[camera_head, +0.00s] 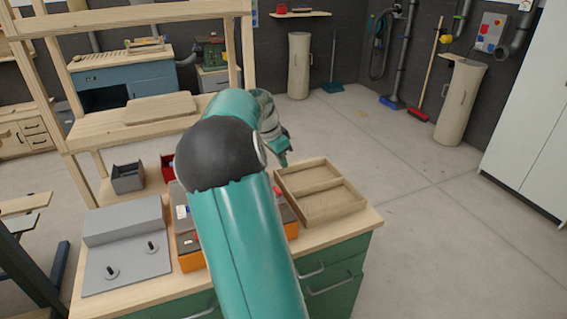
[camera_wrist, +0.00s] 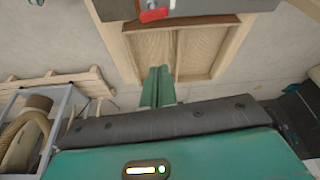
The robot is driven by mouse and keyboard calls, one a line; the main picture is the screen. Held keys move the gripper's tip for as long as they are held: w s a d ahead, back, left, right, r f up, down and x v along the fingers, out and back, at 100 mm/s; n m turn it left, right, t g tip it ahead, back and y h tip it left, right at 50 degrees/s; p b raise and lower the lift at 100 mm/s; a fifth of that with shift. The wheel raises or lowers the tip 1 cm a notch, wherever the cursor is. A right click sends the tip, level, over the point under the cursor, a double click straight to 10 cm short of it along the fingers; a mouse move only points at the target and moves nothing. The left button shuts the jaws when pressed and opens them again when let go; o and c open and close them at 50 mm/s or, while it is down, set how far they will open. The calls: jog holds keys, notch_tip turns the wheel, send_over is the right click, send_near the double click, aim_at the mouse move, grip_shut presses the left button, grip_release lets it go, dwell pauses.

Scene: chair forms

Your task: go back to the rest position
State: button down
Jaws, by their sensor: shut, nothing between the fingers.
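My gripper (camera_wrist: 158,88) shows in the wrist view with its two green fingers together and nothing between them. My teal arm crosses the middle of the bench in the head view and hides part of what lies there. The wooden tray (camera_head: 316,216) has two compartments, which look empty. It also shows in the wrist view (camera_wrist: 222,65), beyond the fingertips.
A grey fixture (camera_head: 125,262) with two black knobs stands at the bench's left. A grey box (camera_head: 128,178) and a red box (camera_head: 167,168) stand at the back. Wooden uprights rise behind. Open floor lies right.

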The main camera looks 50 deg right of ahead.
jog(key=shift+d, duration=0.1)
dwell(0.3)
jog(key=a+r+n+t+y, duration=0.15)
jog(key=a+n, duration=0.25)
jog(key=a, duration=0.5)
jog(key=a+r+n+t, duration=0.2)
jog(key=a+r+n, duration=0.1)
jog(key=a, duration=0.7)
jog(key=a+r+n+t+y, duration=0.1)
jog(key=a+r+n, duration=0.25)
jog(key=a, duration=0.55)
jog(key=s+a+n+t, duration=0.1)
jog(key=s+a+n, duration=0.4)
jog(key=a, duration=0.4)
jog(key=s+a+f+n+t+y, duration=0.1)
jog(key=s+a+n, duration=0.5)
jog(key=a, duration=0.3)
jog(key=shift+s+a+f, duration=0.25)
jog(key=shift+s, duration=0.4)
jog(key=c, duration=1.9)
grip_release()
jog(key=shift+s+a+f+n+t, duration=0.1)
jog(key=shift+s+a+n+t, duration=0.15)
jog(key=shift+n, duration=0.1)
jog(key=o, duration=0.3)
jog(key=shift+o, duration=0.6)
jog(key=shift+w, duration=0.1)
